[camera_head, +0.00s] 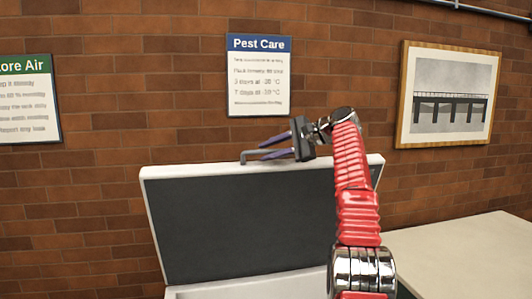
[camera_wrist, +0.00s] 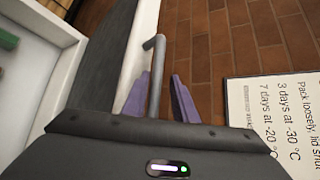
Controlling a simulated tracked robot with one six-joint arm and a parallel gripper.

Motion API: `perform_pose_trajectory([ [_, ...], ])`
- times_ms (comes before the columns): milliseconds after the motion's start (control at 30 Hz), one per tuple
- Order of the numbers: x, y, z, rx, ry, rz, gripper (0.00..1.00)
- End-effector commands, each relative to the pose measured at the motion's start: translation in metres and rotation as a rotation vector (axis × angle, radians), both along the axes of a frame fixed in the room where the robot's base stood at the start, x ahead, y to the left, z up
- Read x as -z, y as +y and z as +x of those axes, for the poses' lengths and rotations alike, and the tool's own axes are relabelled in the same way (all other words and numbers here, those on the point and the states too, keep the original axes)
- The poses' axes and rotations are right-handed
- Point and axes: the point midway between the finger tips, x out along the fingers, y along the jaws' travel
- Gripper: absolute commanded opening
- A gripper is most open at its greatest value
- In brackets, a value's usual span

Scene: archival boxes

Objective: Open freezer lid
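The freezer lid (camera_head: 255,215) stands raised and tilted back near the brick wall, with its dark grey inner face and white rim showing. Its grey bar handle (camera_head: 246,156) sticks up at the top edge. My gripper (camera_head: 262,151) is at that top edge, with its two purple fingers apart. In the wrist view the handle (camera_wrist: 155,75) runs between the open fingers (camera_wrist: 160,78), with a gap visible on the right side. The freezer body (camera_head: 245,290) shows only as a white rim at the bottom of the head view.
A pale tabletop (camera_head: 465,258) lies to the right. The brick wall behind carries a Pest Care sign (camera_head: 258,75), a green-headed sign (camera_head: 28,100) and a framed bridge picture (camera_head: 447,95). In the wrist view, a green item (camera_wrist: 7,40) lies inside the white-walled freezer at left.

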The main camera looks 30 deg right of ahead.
Motion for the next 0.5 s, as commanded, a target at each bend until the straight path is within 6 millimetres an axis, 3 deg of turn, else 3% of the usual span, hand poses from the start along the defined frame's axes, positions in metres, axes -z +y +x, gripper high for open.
perform_pose_trajectory([
  [133,0.006,-0.009,-0.001,0.012,0.011,-0.001,0.3],
  [500,-0.009,-0.019,-0.022,0.004,0.004,-0.001,0.3],
])
